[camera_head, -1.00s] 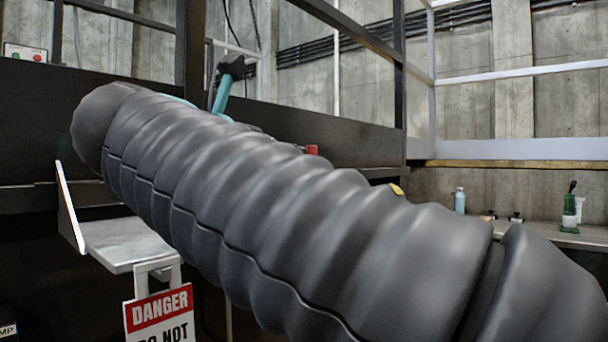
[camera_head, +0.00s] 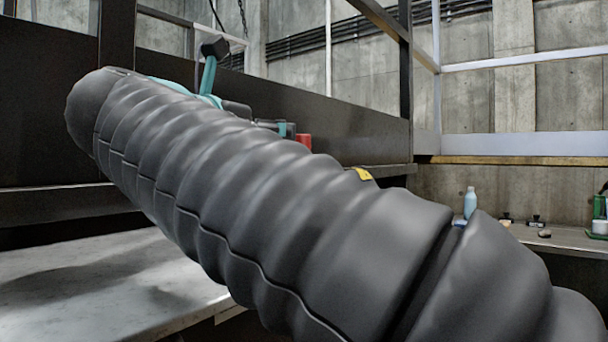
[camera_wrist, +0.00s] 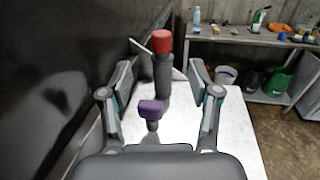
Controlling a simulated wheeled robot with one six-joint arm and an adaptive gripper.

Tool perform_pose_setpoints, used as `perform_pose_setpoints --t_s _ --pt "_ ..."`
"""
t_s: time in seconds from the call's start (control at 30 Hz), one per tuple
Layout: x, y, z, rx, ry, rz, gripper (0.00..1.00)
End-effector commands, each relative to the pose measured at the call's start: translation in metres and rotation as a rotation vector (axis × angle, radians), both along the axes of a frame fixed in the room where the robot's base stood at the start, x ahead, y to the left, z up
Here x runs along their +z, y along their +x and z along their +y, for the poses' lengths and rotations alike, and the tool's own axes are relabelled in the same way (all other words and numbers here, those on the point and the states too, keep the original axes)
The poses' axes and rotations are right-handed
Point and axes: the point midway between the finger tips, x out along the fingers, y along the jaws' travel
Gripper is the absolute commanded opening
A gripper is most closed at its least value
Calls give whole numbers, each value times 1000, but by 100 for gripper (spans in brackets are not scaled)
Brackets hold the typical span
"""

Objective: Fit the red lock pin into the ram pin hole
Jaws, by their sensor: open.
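A red-topped pin with a dark, upright body stands on the pale shelf in the wrist view; its red top (camera_wrist: 162,42) is clear to see. A small red part (camera_head: 304,141) that may be the same pin shows behind my arm in the head view. My gripper (camera_wrist: 161,75) is open, with its fingers spread wide. In the picture the pin appears between and beyond the fingertips, with nothing visibly held. A purple-headed pin (camera_wrist: 151,109) stands nearer, also between the fingers in the picture. I cannot make out the ram pin hole.
The pale shelf (camera_head: 80,285) runs beside a dark machine wall (camera_head: 340,115). A workbench (camera_wrist: 240,36) with a blue bottle (camera_wrist: 197,17) stands at the back. Buckets (camera_wrist: 226,75) sit below it. My arm blocks much of the head view.

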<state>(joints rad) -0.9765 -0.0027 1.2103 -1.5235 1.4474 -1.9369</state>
Motion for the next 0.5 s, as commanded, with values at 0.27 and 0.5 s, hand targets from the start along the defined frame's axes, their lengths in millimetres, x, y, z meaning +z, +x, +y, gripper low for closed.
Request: perform_pose_setpoints --t_s 0.27,0.5 --pt "0 40 -21 -3 0 0 62" --pt "0 53 -28 -3 0 0 62"
